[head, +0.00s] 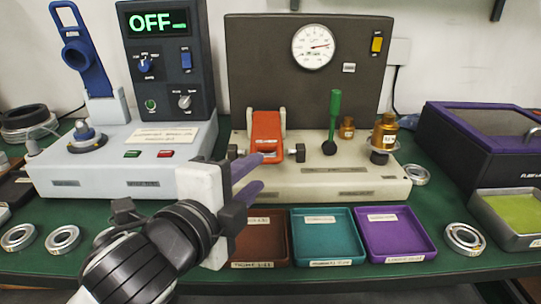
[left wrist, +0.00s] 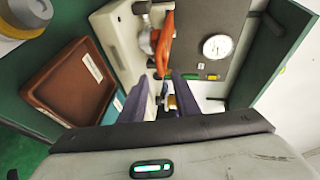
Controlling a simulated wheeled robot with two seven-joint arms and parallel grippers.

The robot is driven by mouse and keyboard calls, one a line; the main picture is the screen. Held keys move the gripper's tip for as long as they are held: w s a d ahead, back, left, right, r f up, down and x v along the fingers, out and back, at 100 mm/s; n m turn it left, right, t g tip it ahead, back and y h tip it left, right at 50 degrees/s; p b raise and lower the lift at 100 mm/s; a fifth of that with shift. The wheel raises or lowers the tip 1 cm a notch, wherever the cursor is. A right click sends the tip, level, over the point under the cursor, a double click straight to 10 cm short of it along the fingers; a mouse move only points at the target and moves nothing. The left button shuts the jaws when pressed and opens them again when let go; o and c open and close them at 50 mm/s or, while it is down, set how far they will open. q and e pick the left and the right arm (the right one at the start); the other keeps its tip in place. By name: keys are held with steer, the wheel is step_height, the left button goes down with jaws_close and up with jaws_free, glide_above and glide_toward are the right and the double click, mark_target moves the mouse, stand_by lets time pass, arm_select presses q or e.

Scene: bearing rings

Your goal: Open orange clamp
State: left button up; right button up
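The orange clamp (head: 266,128) sits on the left part of the beige fixture base (head: 330,178), between two light posts and dark side knobs. Its broad orange plate slopes down to a front lip; I cannot tell whether it is latched. In the left wrist view the clamp (left wrist: 167,42) shows beyond the fingers, towards the top. My left gripper (head: 259,174) is in front of the clamp and a little below it, its purple fingers apart. In the left wrist view the gripper (left wrist: 161,92) shows a gap with nothing held in it. My right gripper is not in view.
A green-handled lever (head: 334,115) and brass parts (head: 385,131) stand right of the clamp. A pressure gauge (head: 313,46) is on the panel behind. Brown (head: 260,240), teal (head: 328,239) and purple (head: 395,236) trays lie in front. A grey machine (head: 120,165) stands left.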

mark_target(270, 162)
arm_select(q)
steer(key=b+x, duration=0.1)
steer(key=x, duration=0.7)
steer(key=shift+w+d, duration=0.25)
